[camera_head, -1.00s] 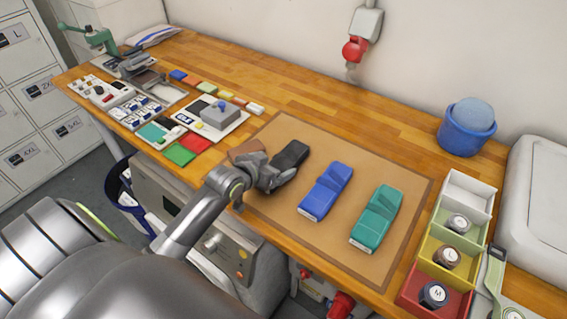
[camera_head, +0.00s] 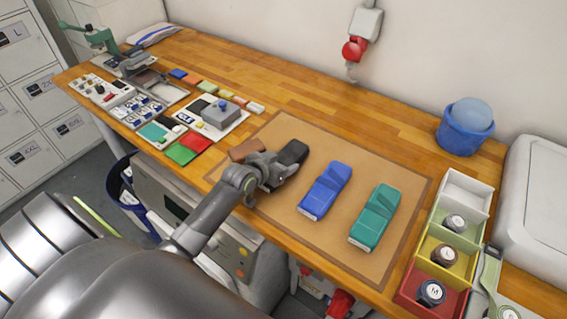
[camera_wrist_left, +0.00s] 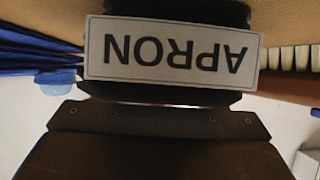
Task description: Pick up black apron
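The black apron (camera_head: 293,151) lies folded on the tan mat (camera_head: 345,253), left of the blue folded garment (camera_head: 325,188). My left gripper (camera_head: 283,171) is at its near end and overlaps it in the head view. In the left wrist view, dark cloth (camera_wrist_left: 180,9) carries a white label (camera_wrist_left: 170,53) reading APRON, upside down and very close to the camera. The fingertips cannot be made out there, so whether they grip the cloth is unclear. My right gripper is out of view.
A green folded garment (camera_head: 375,217) lies right of the blue one. A brown item (camera_head: 246,149) sits just left of the black apron. Small bins (camera_head: 441,215) and a blue bucket (camera_head: 464,127) stand at the right. Cards, swatches and tools fill the left side.

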